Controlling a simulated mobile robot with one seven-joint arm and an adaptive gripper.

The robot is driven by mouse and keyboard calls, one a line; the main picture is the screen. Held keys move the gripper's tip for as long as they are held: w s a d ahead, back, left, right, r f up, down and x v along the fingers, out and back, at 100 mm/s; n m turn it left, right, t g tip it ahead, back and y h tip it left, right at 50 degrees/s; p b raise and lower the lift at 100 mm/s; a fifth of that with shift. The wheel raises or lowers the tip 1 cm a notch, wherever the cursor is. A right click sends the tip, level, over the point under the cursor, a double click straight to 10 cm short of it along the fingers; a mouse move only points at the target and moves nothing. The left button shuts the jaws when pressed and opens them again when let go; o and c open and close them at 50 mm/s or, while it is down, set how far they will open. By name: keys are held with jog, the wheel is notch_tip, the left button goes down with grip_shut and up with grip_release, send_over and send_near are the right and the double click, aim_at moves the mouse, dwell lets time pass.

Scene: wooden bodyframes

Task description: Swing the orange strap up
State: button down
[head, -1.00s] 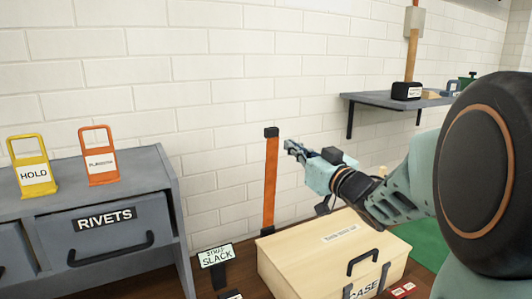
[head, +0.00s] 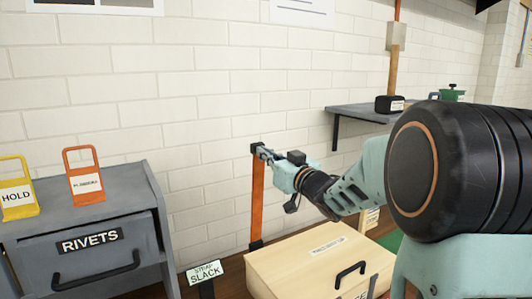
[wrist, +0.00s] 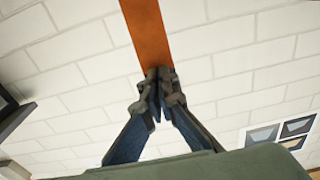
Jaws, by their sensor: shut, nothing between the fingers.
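The orange strap (head: 257,205) stands upright against the white brick wall, with a black block (head: 257,148) at its top and a dark foot at its lower end. My gripper (head: 260,150) is at the strap's upper end, just right of the black block. In the wrist view the strap (wrist: 146,30) runs up from behind my fingertips (wrist: 159,82). The fingers are shut together with nothing between them. I cannot tell whether they touch the strap.
A wooden case (head: 320,262) stands on the floor below my arm. A grey drawer cabinet (head: 85,225) with yellow and orange tags stands at left. A grey shelf (head: 355,112) is on the wall at right.

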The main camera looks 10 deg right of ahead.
aim_at(256, 145)
jog(key=shift+g+h, duration=0.3)
jog(key=shift+g, duration=0.4)
jog(key=w+p, duration=0.1)
jog(key=w+a+r+p, duration=0.1)
jog(key=w+p, duration=0.2)
jog(key=p, duration=0.1)
jog(key=shift+w+a+r, duration=0.15)
jog(key=shift+a, duration=0.15)
jog(key=shift+w+a+f+g+p, duration=0.15)
jog(key=shift+w+p, duration=0.3)
jog(key=shift+p, duration=0.15)
jog(key=shift+w+a+f+g+p, duration=0.15)
jog(key=shift+w+p, duration=0.3)
jog(key=shift+p, duration=0.15)
jog(key=shift+s, duration=0.1)
